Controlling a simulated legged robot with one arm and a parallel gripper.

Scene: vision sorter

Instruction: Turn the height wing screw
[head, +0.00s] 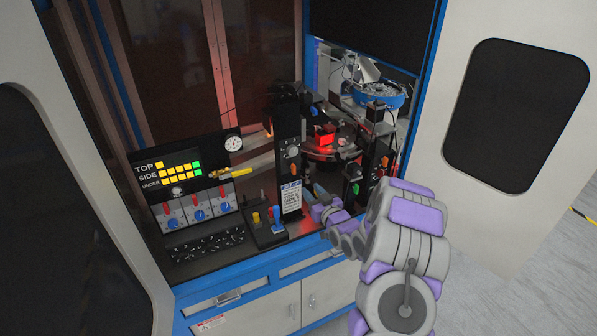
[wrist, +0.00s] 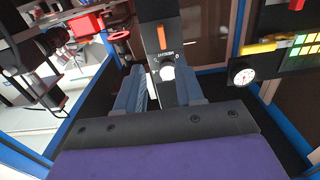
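A dark upright column stands in the machine, in the head view (head: 289,125) and the wrist view (wrist: 158,12). A pale round knob (wrist: 168,72) sits on it beside small white lettering, seemingly upside down, that may read "HEIGHT"; a knob also shows on the column in the head view (head: 292,152). An orange wing-like piece (wrist: 161,37) is on the same column, above the knob in the wrist view. I cannot tell which is the height wing screw. My gripper (wrist: 160,82) is open, its two fingers apart, with the knob showing between them. Contact is not visible.
A panel with yellow and green lights (head: 178,170) and a dial gauge (head: 233,143) stand left of the column. A joystick box (head: 268,232) is in front. A second column (head: 372,150) and a blue bowl feeder (head: 385,97) are at right. Cabinet doors flank the opening.

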